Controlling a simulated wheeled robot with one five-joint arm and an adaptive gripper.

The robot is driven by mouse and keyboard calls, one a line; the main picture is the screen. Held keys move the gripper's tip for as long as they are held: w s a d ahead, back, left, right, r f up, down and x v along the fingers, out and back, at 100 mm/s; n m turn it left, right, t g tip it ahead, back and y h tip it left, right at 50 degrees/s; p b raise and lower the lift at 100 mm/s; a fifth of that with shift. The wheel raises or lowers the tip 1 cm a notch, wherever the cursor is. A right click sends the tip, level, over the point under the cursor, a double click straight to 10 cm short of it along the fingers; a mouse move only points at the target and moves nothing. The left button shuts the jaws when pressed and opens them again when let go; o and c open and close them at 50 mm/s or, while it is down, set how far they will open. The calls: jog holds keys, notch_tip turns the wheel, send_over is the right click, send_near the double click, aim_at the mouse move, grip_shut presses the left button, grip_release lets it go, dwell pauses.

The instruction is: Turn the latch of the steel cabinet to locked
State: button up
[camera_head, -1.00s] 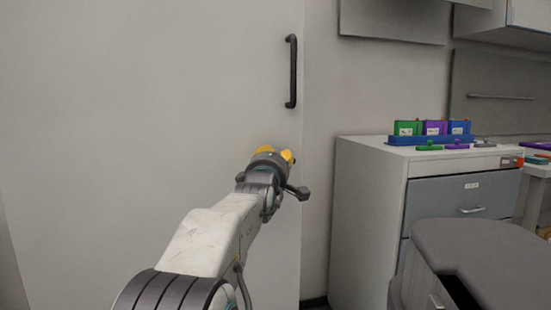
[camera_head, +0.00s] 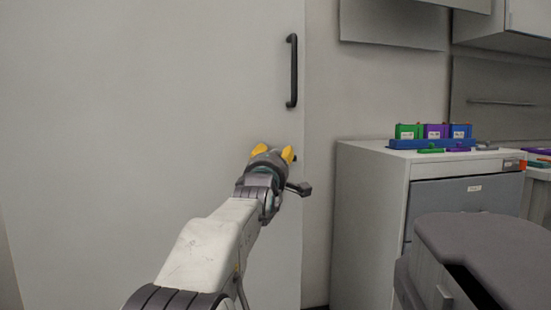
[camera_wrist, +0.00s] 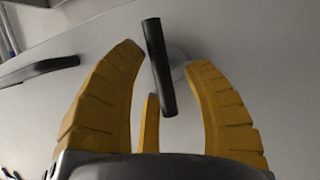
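The steel cabinet door (camera_head: 150,110) is a broad pale panel with a black bar handle (camera_head: 292,70) near its right edge. The latch (camera_wrist: 160,68) is a black bar on a round pale base in the wrist view, lying roughly crosswise to the handle, which also shows there (camera_wrist: 38,70). In the head view my gripper (camera_head: 273,152) hides most of the latch, below the handle. In the wrist view my gripper (camera_wrist: 164,62) is open, with yellow fingers on both sides of the latch and a third below it. Gaps show beside the bar; contact is not visible.
A drawer cabinet (camera_head: 370,215) stands to the right, with a blue rack (camera_head: 430,144) of coloured cases on top. A dark grey padded top (camera_head: 485,245) is at the lower right. Open wall lies between the door and drawer cabinet.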

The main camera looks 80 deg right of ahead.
jog(key=shift+o, duration=0.8)
jog(key=shift+a, duration=0.1)
jog(key=a+f, duration=0.2)
jog(key=a, duration=0.9)
jog(key=shift+a+f, duration=0.15)
jog(key=shift+a, duration=0.15)
jog(key=shift+w, duration=0.1)
